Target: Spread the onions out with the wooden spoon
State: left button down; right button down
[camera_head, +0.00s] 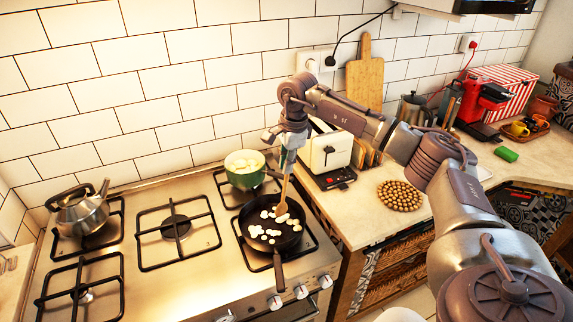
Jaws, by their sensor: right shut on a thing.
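A black frying pan (262,242) sits on the front right burner, its handle towards the front of the stove. Several pale onion pieces (271,233) lie scattered inside it, more of them in the middle and left. My right gripper (287,165) is above the pan, shut on the wooden spoon (284,198). The spoon points down, its head low at the pan's upper right among the onions; whether it touches the pan floor I cannot tell. My left gripper is not in view.
A green pot (243,180) with pale contents stands close behind the pan. A kettle (80,213) is at the stove's left. A white toaster (327,151) and a round beaded trivet (399,196) are on the counter to the right. The middle burners are empty.

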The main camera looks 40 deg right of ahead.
jog(key=shift+r+p, duration=1.5)
jog(key=shift+r, duration=1)
jog(key=shift+f, duration=0.1)
